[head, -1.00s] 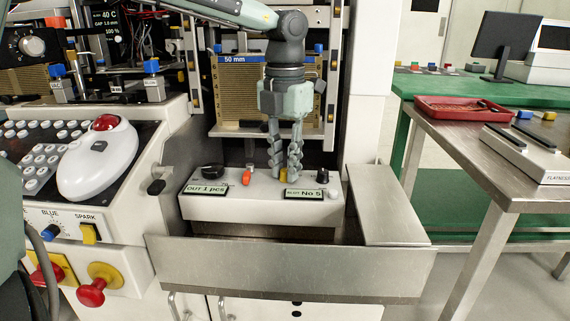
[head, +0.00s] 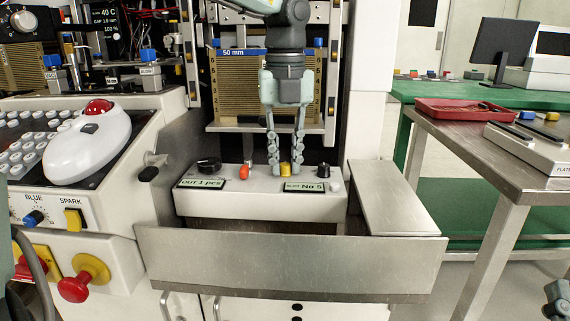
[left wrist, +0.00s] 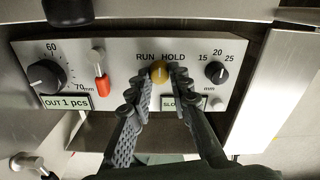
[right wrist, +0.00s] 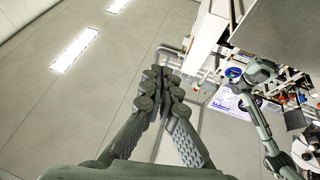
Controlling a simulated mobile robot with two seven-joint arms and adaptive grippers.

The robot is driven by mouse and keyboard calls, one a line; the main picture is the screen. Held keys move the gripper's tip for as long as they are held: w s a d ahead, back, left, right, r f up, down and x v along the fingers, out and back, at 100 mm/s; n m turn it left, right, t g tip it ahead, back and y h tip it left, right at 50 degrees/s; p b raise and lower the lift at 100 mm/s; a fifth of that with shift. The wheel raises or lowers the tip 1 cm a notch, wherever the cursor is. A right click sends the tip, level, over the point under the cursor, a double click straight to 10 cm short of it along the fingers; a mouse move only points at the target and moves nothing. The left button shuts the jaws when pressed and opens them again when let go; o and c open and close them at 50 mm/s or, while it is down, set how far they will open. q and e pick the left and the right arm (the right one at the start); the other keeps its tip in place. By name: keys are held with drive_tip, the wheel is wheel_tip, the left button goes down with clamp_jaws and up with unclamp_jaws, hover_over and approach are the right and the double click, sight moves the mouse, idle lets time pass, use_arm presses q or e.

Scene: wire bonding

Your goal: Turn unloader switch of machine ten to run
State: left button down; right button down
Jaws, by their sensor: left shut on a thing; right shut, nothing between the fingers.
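The unloader switch is a small yellow knob (head: 285,170) on the sloped white control panel (head: 260,203). In the left wrist view the yellow knob (left wrist: 159,72) sits under the labels RUN and HOLD. My left gripper (head: 285,168) points down over the panel, with one finger on each side of the knob, shut on it. The same fingers (left wrist: 161,88) show in the left wrist view. Which label the knob points to cannot be told. My right gripper (right wrist: 162,85) is shut and empty, away from the panel; part of it (head: 556,300) shows at the lower right of the head view.
On the panel, an orange-red lever (left wrist: 102,83) and black dials (left wrist: 46,76) (left wrist: 216,72) flank the knob. A metal tray wall (head: 290,262) stands in front. A side table (head: 480,150) with a red tray (head: 462,110) is at the right.

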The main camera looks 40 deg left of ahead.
sight(286, 164)
use_arm(q)
drive_tip(key=n, duration=0.3)
drive_tip(key=shift+n+b, duration=0.3)
drive_tip(key=shift+n, duration=0.1)
drive_tip(key=n, duration=0.5)
drive_tip(key=shift+w, duration=0.1)
use_arm(e)
drive_tip(key=shift+s+d+r+t+y, duration=0.2)
drive_tip(key=shift+s+d+r+t, duration=0.15)
drive_tip(key=shift+r+t, duration=0.2)
drive_tip(key=shift+s+d+r+t+y, duration=0.2)
drive_tip(key=shift+s+r+t, duration=0.1)
drive_tip(key=shift+r+t, duration=0.25)
use_arm(q)
drive_tip(key=shift+b, duration=0.3)
use_arm(e)
drive_tip(key=shift+r, duration=0.15)
use_arm(q)
drive_tip(key=c, duration=1.4)
unclamp_jaws()
wheel_tip(286, 164, up, 12)
